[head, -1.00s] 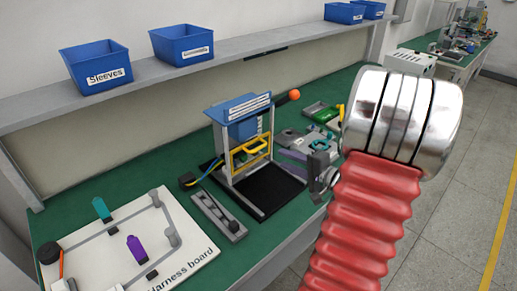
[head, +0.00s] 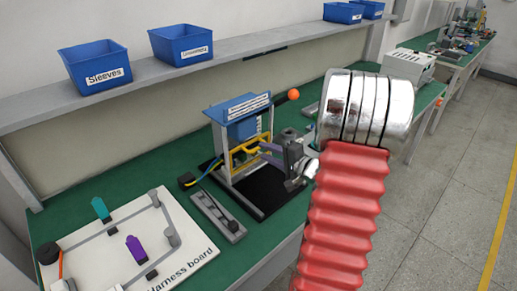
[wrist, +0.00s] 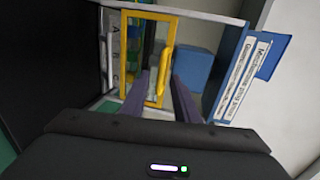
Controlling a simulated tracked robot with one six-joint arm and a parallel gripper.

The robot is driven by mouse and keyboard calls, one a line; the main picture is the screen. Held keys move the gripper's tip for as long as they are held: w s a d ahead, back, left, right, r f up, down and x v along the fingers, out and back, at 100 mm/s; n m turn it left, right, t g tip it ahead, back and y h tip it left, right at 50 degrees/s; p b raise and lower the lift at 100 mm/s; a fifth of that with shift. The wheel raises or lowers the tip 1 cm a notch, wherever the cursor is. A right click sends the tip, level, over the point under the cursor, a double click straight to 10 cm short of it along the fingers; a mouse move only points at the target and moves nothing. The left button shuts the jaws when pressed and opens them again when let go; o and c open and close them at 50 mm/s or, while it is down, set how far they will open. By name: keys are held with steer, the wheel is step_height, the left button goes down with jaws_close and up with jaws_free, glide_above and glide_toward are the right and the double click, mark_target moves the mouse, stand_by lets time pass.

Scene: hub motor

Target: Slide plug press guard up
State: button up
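The plug press (head: 238,130) is a blue-topped frame with a yellow guard (head: 235,158) across its front. In the head view my gripper (head: 262,151) is at the guard's right part and hides some of it. In the wrist view the guard (wrist: 127,60) is a yellow frame with a yellow handle bar (wrist: 167,58). My gripper (wrist: 163,84) has two purple-grey fingers set apart, one on each side of the handle bar's line. A gap shows between the fingers and the bar; I cannot tell how deep the bar sits between them.
A press lever with an orange knob (head: 293,94) sticks out at the press's right. A black mat (head: 262,190) lies under the press. A grey holder (head: 218,215) and the white harness board (head: 190,245) are to the left. Blue bins (head: 97,65) stand on the shelf behind.

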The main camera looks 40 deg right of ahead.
mark_target(258, 148)
steer(key=x, duration=0.5)
steer(key=shift+c, duration=0.4)
jaws_close()
steer(key=shift+f, duration=0.1)
